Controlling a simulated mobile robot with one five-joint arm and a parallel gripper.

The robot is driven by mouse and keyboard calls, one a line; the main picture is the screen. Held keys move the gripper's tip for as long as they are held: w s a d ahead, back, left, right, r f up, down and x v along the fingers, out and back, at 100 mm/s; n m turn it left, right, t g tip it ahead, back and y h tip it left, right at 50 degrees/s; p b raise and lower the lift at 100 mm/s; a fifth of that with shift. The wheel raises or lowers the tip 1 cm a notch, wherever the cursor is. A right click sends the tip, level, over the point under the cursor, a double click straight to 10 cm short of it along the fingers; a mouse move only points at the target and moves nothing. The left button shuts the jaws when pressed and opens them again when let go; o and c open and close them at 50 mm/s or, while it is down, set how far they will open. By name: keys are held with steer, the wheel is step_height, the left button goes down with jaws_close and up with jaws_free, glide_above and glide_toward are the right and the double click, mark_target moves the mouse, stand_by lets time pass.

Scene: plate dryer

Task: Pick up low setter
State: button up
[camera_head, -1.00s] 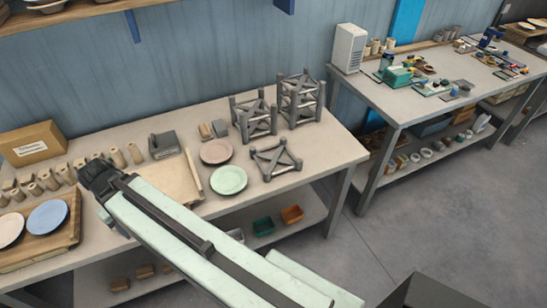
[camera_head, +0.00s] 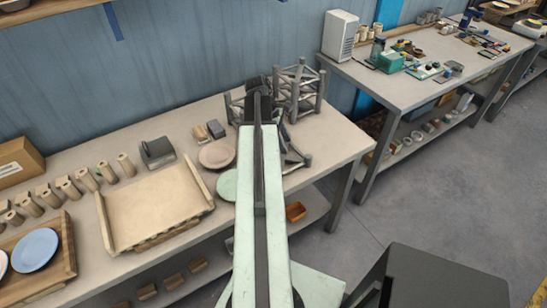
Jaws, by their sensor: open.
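The low setter (camera_head: 297,160) is a grey frame with short posts and crossed bars, on the right part of the near table. My arm covers its left side. A mid-height grey setter (camera_head: 235,106) stands behind it, mostly hidden by my arm. A tall grey setter (camera_head: 300,88) stands at the back right. My gripper (camera_head: 258,84) appears over the back of the table, between the mid-height and tall setters in the picture. It is open; its fingertips are hard to make out, and I cannot tell its height or whether it touches anything.
A pink plate (camera_head: 217,154) and a green plate (camera_head: 228,185) lie left of my arm. A beige board (camera_head: 155,205) lies further left, near a blue plate (camera_head: 36,249). The table's right end is clear. A second table (camera_head: 400,93) stands beyond a gap.

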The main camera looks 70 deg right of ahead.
mark_target(291, 158)
steer(key=f+b, duration=0.2)
steer(key=shift+s+f, duration=0.2)
steer(key=shift+f, duration=0.15)
steer(key=shift+r, duration=0.1)
steer(key=b+x, duration=0.5)
steer(key=shift+s, duration=0.15)
steer(key=shift+r, duration=0.1)
jaws_close()
stand_by(0.8)
